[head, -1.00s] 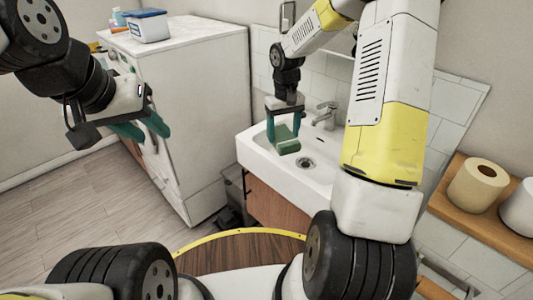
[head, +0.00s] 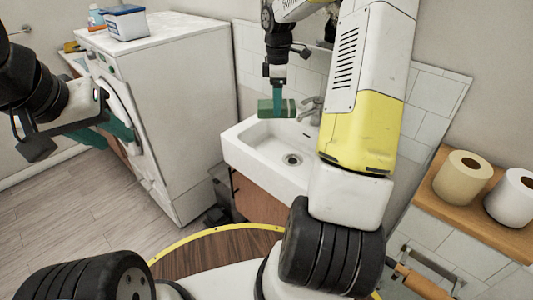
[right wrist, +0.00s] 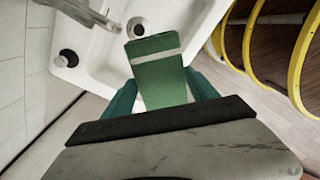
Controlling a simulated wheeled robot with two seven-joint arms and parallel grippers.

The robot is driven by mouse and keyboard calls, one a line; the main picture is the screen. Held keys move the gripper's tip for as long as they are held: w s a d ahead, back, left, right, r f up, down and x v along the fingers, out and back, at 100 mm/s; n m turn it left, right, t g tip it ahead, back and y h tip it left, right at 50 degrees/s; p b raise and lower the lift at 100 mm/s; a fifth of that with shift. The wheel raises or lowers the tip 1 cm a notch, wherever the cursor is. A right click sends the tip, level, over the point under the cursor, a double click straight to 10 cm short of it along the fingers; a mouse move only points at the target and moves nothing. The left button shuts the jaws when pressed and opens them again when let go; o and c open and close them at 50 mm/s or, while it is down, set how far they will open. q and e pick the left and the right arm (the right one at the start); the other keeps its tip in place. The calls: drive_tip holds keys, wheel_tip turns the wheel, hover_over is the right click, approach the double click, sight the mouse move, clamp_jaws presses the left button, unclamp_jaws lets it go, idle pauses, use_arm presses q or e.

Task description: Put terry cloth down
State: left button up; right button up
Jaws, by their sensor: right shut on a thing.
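The terry cloth (head: 266,108) is a green folded block with a pale stripe near one end. My right gripper (head: 277,96) is shut on it and holds it in the air above the back left of the white sink (head: 240,146), left of the tap (head: 311,108). In the right wrist view the cloth (right wrist: 160,75) lies between the teal fingers of the right gripper (right wrist: 163,95), with the sink (right wrist: 205,22) below it. My left gripper (head: 106,131) is open and empty in front of the washing machine (head: 175,90).
A box with a blue lid (head: 126,24) and a bottle (head: 96,17) stand on the washing machine; its front top is clear. Toilet rolls (head: 463,177) sit on a wooden shelf (head: 445,205) at the right. The sink basin looks empty. A round wooden top (head: 215,255) lies in front.

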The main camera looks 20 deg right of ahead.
sight(286, 102)
drive_tip(key=d+r+n, duration=0.1)
drive_tip(key=n, duration=0.1)
drive_tip(key=d+r+n, duration=0.1)
drive_tip(key=d+n, duration=0.1)
drive_tip(key=shift+d+r+n, duration=0.1)
drive_tip(key=shift+r+n, duration=0.2)
drive_tip(key=shift+r, duration=0.05)
wheel_tip(286, 102, down, 28)
drive_tip(key=o, duration=1.2)
